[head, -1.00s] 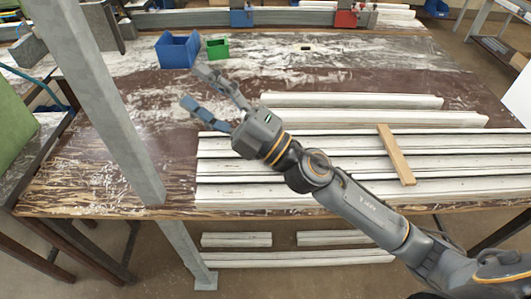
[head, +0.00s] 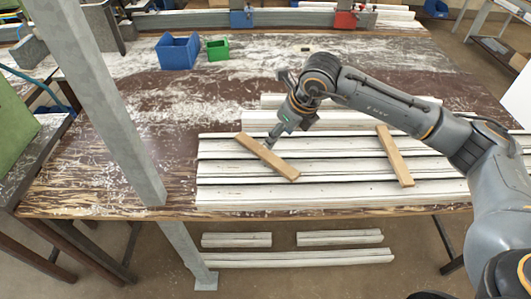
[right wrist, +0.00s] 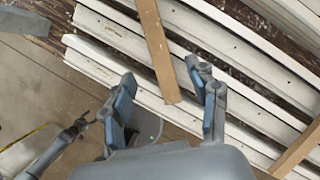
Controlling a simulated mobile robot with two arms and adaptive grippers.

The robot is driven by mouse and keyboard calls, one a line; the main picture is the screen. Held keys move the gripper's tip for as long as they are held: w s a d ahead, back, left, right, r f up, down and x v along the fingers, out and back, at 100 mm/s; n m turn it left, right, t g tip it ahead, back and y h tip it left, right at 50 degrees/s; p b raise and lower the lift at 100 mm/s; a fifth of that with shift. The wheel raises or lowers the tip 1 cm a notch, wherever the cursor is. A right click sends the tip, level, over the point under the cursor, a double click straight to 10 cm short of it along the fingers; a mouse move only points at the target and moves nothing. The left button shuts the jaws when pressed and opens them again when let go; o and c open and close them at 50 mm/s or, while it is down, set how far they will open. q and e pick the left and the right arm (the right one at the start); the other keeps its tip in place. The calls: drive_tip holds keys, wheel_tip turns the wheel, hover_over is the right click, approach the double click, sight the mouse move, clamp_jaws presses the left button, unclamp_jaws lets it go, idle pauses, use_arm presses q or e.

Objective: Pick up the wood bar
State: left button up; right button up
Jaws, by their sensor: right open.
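Two flat wood bars lie across the white profiles. The left wood bar (head: 267,158) lies slanted near the left ends of the profiles, and the right wood bar (head: 395,156) lies farther right. My right gripper (head: 272,139) points down at the left bar from just behind it; its fingertips are partly hidden in the head view. In the right wrist view, my right gripper (right wrist: 162,75) is open, with one wood bar (right wrist: 155,45) showing between its fingers. Another wood bar (right wrist: 300,150) is at the lower right. My left gripper does not show in the head view.
Several long white profiles (head: 330,190) cover the table's front right. A blue bin (head: 178,52) and a green bin (head: 217,49) stand at the back. A grey post (head: 105,110) rises at the left. A grey jointed link (right wrist: 50,148) in the wrist view is unclear.

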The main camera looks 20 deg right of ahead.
hover_over(266, 154)
drive_tip(key=s+d, duration=0.2)
wheel_tip(266, 154, down, 4)
drive_tip(key=shift+s+a+f+p, duration=0.1)
drive_tip(key=shift+s+f+p, duration=0.1)
drive_tip(key=shift+p, duration=0.2)
drive_tip(key=p+x, duration=0.1)
drive_tip(key=x, duration=0.1)
drive_tip(key=p+x, duration=0.1)
drive_tip(key=x, duration=0.2)
drive_tip(key=shift+a+r, duration=0.15)
drive_tip(key=shift+a, duration=0.05)
drive_tip(key=shift+w+f, duration=0.1)
drive_tip(key=shift+f, duration=0.15)
clamp_jaws()
